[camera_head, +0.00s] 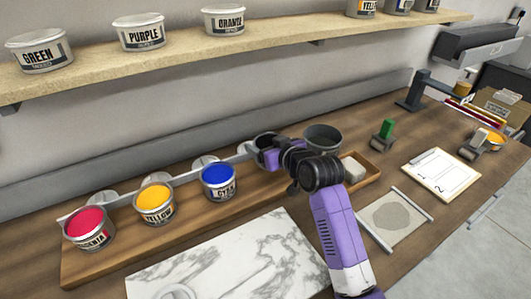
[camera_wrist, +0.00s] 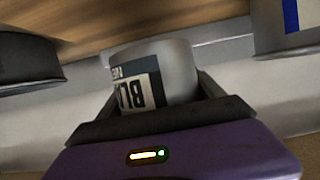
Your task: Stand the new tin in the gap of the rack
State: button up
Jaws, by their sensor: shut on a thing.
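The new tin (camera_wrist: 178,68), pale with a dark and cream label reading "BL…", sits between the fingers of my gripper (camera_wrist: 153,100) in the wrist view. In the head view my gripper (camera_head: 270,153) is over the rack (camera_head: 110,248), right of the blue cyan tin (camera_head: 219,181). The tin's dark open top (camera_head: 266,138) shows partly there; the arm hides the rest. I cannot tell whether its base touches the rack. The magenta tin (camera_head: 90,230) and yellow tin (camera_head: 156,205) stand further left in the rack.
A dark grey pot (camera_head: 323,138) stands just right of my gripper. A marble slab (camera_head: 225,262) lies in front of the rack. A wooden shelf (camera_head: 180,55) with labelled tins runs above. A clipboard (camera_head: 441,173) and a framed screen (camera_head: 394,220) lie to the right.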

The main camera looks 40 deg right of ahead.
jog(key=shift+f, duration=1.6)
jog(key=shift+f, duration=0.2)
jog(key=o, duration=2)
